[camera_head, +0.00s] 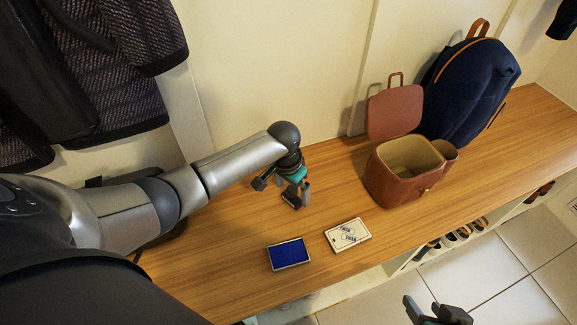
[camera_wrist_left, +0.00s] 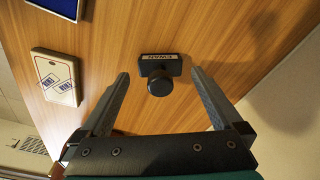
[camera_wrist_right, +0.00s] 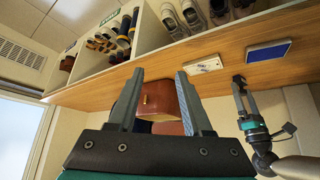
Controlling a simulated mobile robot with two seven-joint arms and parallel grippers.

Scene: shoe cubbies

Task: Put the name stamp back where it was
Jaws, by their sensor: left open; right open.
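The name stamp (camera_wrist_left: 158,68) is a black block with a round knob and a white name label; it is on the wooden bench in the left wrist view. My left gripper (camera_wrist_left: 157,78) is open above the bench, its fingers on either side of the stamp in that view, without visible contact. In the head view the left gripper (camera_head: 287,194) hides part of the dark shape beneath it. A blue ink pad (camera_head: 289,254) and a white card or case with printed names (camera_head: 347,235) lie near the bench's front edge. My right gripper (camera_wrist_right: 157,98) is open and empty, low in front of the bench.
A brown box with its lid up (camera_head: 403,170) and a navy backpack (camera_head: 463,88) stand on the bench (camera_head: 225,225) to the right. Dark coats (camera_head: 95,85) hang at the left. Shoe cubbies (camera_wrist_right: 150,45) are under the bench. Bench surface around the stamp is clear.

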